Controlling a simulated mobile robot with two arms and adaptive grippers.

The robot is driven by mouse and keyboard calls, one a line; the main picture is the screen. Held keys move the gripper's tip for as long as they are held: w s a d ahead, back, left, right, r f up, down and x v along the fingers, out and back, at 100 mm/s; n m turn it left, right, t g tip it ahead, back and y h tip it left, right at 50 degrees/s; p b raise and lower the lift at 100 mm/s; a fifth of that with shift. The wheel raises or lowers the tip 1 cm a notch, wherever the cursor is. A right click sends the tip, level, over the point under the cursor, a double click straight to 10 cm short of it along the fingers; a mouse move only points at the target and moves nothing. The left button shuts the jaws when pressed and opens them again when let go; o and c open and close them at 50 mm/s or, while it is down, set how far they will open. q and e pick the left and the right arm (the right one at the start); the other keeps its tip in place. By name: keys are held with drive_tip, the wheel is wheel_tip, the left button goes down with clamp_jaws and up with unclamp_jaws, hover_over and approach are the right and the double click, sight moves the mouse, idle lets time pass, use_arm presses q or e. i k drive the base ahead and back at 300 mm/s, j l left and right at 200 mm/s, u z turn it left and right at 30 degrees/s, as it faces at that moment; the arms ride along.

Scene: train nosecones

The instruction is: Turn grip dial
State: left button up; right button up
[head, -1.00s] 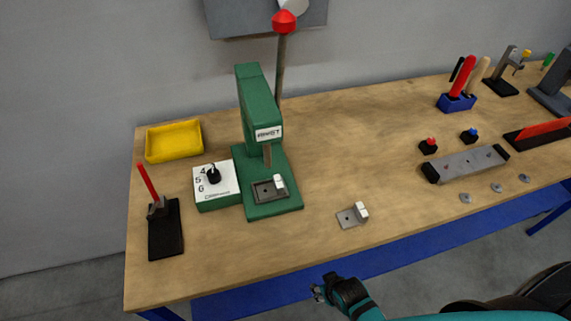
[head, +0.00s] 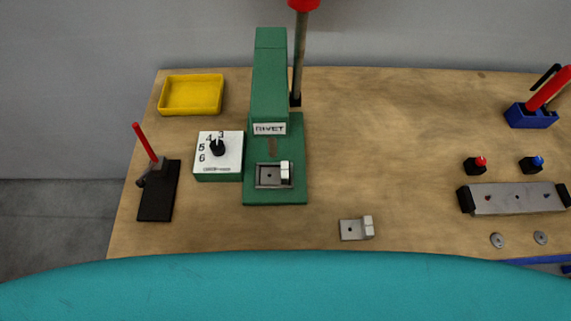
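The grip dial is a black knob (head: 217,148) on the white top of a small green box (head: 219,172), with the numbers 3 to 6 printed around it. Its pointer is too small to read with certainty. The box stands just left of the green rivet press (head: 269,90), which has a red-topped lever. A metal piece (head: 268,176) sits on the press base. Neither of my grippers shows in the head view now.
A yellow tray (head: 191,111) lies behind the dial box. A black stand with a red handle (head: 158,196) is at its left. A loose metal bracket (head: 356,228) lies right of the press. Black blocks with red and blue tops and a grey bar (head: 514,198) are farther right.

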sight(217, 146)
drive_tip(key=k+z, duration=0.25)
drive_tip(key=k, duration=0.2)
drive_tip(key=k+l+z, duration=0.2)
drive_tip(key=k, duration=0.25)
